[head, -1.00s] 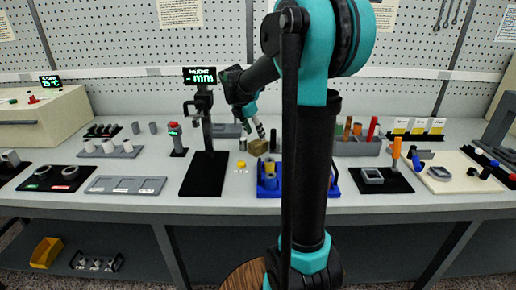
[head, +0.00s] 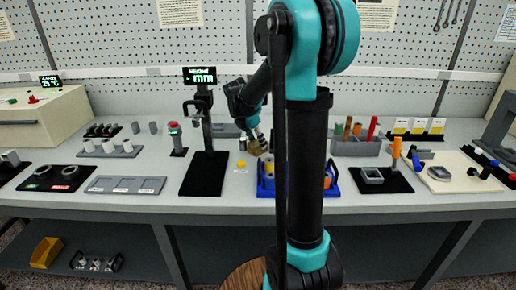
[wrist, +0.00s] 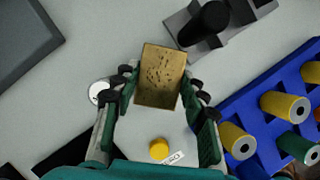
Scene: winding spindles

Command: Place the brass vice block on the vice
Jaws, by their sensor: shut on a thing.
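The brass vice block (head: 258,148) is a small tan-gold block near the middle of the bench. In the wrist view the block (wrist: 160,76) lies between the two fingers of my gripper (wrist: 160,88), which is shut on its sides. The block looks slightly tilted in the head view; how far it is above the bench is hard to tell. A grey fixture with a black cylinder (wrist: 207,22), perhaps the vice, stands just beyond the block, up and right in the wrist view. In the head view my arm hides that area.
A blue rack (wrist: 251,114) with yellow and green spools stands right of my gripper. A small metal cylinder (wrist: 99,92) is close to the left finger. A yellow knob (wrist: 158,148) and label lie below. A grey tray (wrist: 22,38) is far left.

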